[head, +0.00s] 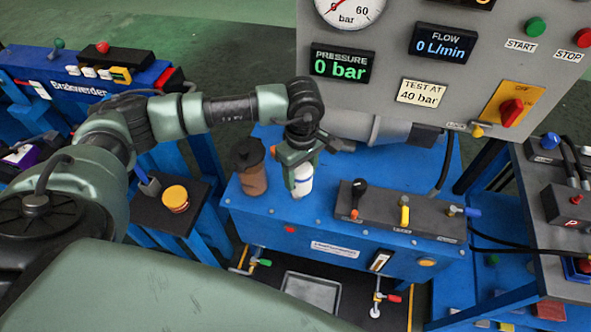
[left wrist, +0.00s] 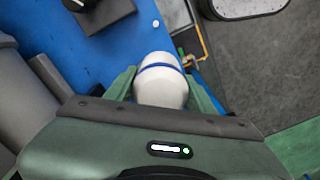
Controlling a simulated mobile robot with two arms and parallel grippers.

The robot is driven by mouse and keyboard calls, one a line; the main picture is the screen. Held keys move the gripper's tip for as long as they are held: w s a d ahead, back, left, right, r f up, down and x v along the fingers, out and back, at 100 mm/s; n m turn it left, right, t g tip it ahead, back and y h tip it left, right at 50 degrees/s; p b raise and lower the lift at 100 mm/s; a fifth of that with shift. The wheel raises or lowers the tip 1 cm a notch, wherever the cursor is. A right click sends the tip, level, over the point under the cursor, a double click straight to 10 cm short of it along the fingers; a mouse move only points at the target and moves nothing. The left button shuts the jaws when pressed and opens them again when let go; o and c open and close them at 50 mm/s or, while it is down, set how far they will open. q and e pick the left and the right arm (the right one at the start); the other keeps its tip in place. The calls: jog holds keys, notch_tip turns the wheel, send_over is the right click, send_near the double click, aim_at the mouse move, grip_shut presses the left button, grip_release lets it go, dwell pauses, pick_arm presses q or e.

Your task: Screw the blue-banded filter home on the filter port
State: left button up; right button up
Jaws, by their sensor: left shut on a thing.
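The blue-banded filter (head: 302,182) is a white cylinder between the fingers of my left gripper (head: 301,168), over the top of the blue hydraulic unit (head: 270,208). In the left wrist view the filter (left wrist: 161,88) shows a white body with a blue band, with one green finger of my left gripper (left wrist: 160,92) on each side. The gripper is shut on it. I cannot make out the filter port; the filter and gripper may hide it. I cannot tell whether the filter touches the unit. My right gripper is not in view.
A brown canister with a black lid (head: 252,178) stands close left of the filter. A grey valve block (head: 395,208) with black and yellow levers is to the right. The grey gauge panel (head: 395,110) rises behind; its pressure display (head: 342,64) reads 0 bar.

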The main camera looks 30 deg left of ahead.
pick_arm(q)
jog(key=w+a+f+n+b, duration=0.1)
jog(key=f+n+b, duration=0.1)
jog(key=f+n, duration=0.1)
jog(key=w+a+f+n+b, duration=0.1)
jog(key=w+f+n+b, duration=0.1)
jog(key=n, duration=0.3)
jog(key=w+a+f+n+b, duration=0.1)
jog(key=f+n+b, duration=0.3)
jog(key=f+n, duration=0.1)
jog(key=shift+w+a+f, duration=0.1)
jog(key=shift+w+a, duration=0.05)
jog(key=shift+w, duration=0.15)
jog(key=shift+f+b, duration=0.2)
jog(key=shift+b, duration=0.1)
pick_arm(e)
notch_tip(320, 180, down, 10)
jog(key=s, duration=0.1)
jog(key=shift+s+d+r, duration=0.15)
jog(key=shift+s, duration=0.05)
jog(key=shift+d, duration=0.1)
pick_arm(q)
jog(key=shift+f, duration=0.25)
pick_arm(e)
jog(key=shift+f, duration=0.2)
